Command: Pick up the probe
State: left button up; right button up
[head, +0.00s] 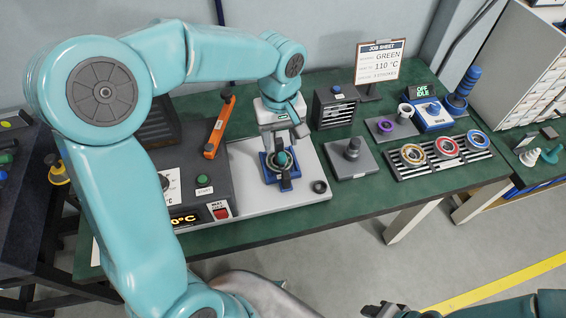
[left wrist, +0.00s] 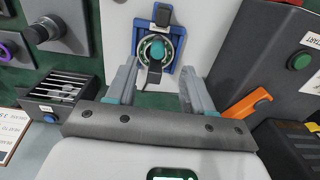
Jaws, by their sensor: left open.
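I cannot tell for certain which thing is the probe; a blue ribbed handle (head: 466,84) standing upright at the back right of the bench may be it. My left gripper (head: 283,143) is open and empty above a blue fixture (head: 268,171) on a pale plate. The fixture holds a ring with a teal dome (head: 281,159) in it and dark clamps. In the left wrist view the dome (left wrist: 157,48) shows beyond and between the open fingers (left wrist: 159,66). My right gripper (head: 382,310) shows only partly at the bottom edge, far from the bench things.
A grey machine with a green button (head: 203,180) and an orange bar (head: 219,127) stands left of the plate. To the right are a grey knobbed block (head: 352,163), a rack of coloured rings (head: 440,160), a blue device (head: 431,117) and a job sheet (head: 380,63).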

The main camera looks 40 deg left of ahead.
aim_at(282, 155)
pick_arm(q)
jog(key=shift+s+a+f, duration=0.1)
jog(key=shift+s+f, duration=0.05)
jog(key=shift+f, duration=0.8)
jog(key=f, duration=0.4)
jog(key=shift+w+d+f, duration=0.25)
jog(key=shift+d, duration=0.05)
jog(key=shift+a+f, duration=0.1)
jog(key=shift+f, duration=0.35)
grip_shut()
